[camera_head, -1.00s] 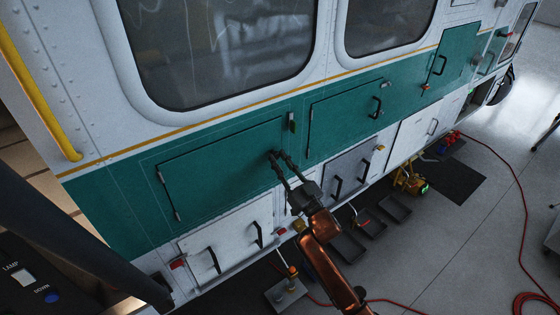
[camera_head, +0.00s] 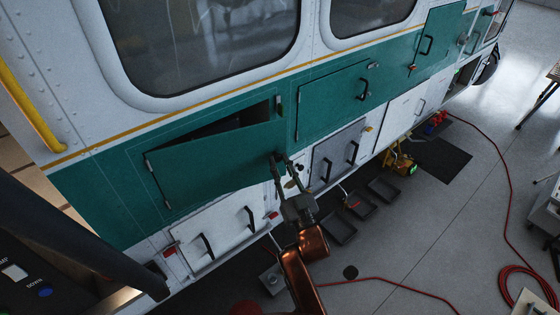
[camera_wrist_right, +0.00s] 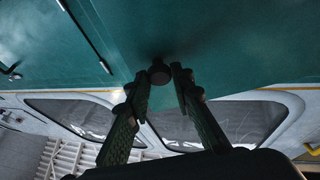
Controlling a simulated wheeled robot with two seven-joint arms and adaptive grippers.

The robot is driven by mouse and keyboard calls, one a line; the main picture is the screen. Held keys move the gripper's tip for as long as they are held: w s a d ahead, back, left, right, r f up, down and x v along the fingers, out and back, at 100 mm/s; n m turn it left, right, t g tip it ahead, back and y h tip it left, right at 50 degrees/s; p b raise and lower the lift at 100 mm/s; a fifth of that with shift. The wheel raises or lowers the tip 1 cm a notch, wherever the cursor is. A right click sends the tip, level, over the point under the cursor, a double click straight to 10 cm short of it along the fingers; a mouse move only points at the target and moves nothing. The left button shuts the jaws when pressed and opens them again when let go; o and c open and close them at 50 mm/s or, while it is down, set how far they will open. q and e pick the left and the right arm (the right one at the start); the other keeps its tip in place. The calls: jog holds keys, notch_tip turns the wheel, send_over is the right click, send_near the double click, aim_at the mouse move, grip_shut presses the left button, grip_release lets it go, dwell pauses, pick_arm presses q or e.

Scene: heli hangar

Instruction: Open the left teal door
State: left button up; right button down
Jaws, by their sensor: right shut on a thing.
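The left teal door (camera_head: 212,163) stands partly open on the helicopter's side, hinged at its left edge. A dark gap (camera_head: 232,120) shows along its top. My right gripper (camera_head: 281,160) is at the door's free right edge, shut on the door's handle, which the fingers mostly hide in the head view. In the right wrist view the gripper (camera_wrist_right: 163,85) has its fingers on either side of the dark round handle end (camera_wrist_right: 159,72) against the teal panel. My left gripper is not in view.
A second teal door (camera_head: 333,103) to the right is closed. White lower doors (camera_head: 212,240) with black handles sit below. Black trays (camera_head: 339,228), a yellow device (camera_head: 400,164) and a red hose (camera_head: 390,282) lie on the floor. Open floor is at the right.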

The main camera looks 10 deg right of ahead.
jog(key=c, duration=1.7)
grip_release()
jog(key=shift+s+d+f, duration=0.1)
jog(key=shift+s+f, duration=0.2)
jog(key=shift+s, duration=0.2)
jog(key=v, duration=1)
jog(key=shift+s, duration=0.45)
